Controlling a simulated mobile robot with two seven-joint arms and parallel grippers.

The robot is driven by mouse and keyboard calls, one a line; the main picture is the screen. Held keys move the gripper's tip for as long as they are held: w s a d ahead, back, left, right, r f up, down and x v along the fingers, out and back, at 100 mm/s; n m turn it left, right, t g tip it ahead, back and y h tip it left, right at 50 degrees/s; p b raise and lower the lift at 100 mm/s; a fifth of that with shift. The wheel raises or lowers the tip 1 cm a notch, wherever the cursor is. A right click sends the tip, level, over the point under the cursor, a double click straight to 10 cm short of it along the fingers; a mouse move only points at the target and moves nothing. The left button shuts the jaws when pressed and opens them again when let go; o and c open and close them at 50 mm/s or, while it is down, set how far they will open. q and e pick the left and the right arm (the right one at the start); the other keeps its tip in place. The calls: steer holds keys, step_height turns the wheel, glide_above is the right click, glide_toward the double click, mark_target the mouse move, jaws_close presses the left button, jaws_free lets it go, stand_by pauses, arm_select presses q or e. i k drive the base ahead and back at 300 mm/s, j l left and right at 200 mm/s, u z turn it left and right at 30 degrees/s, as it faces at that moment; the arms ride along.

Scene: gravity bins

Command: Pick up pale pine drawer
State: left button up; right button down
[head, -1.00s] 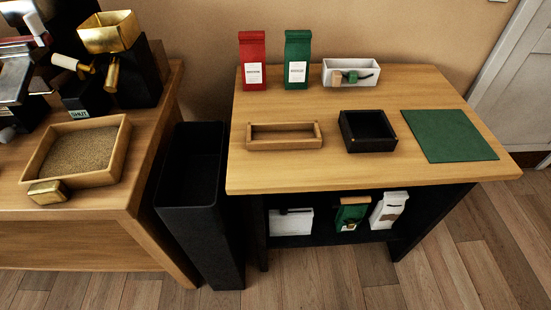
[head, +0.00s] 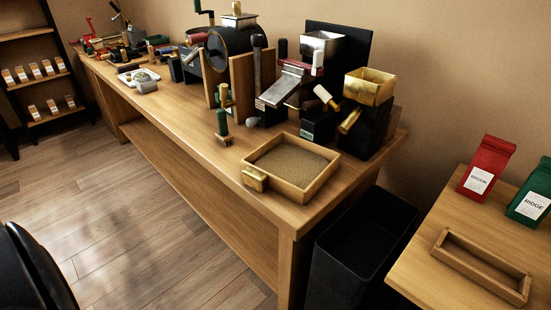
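A small, empty, pale wooden drawer-like box (head: 456,247) lies on the right-hand table at the lower right. It is long, shallow and open-topped. A larger pale wooden tray (head: 310,194) with a block-like brass handle (head: 255,179) sits on the near end of the long bench, holding a layer of brown grains. I cannot tell for sure which of the two is the pale pine drawer. Neither of my grippers is in view.
A black bin (head: 345,262) stands between bench and table. Red (head: 486,168) and green (head: 530,203) bags stand behind the empty box. Machines with a brass hopper (head: 369,87) crowd the bench behind the tray. The floor (head: 120,220) at left is mostly clear.

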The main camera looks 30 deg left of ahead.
mark_target(295, 168)
steer(key=u, duration=1)
steer(key=i+z, duration=0.15)
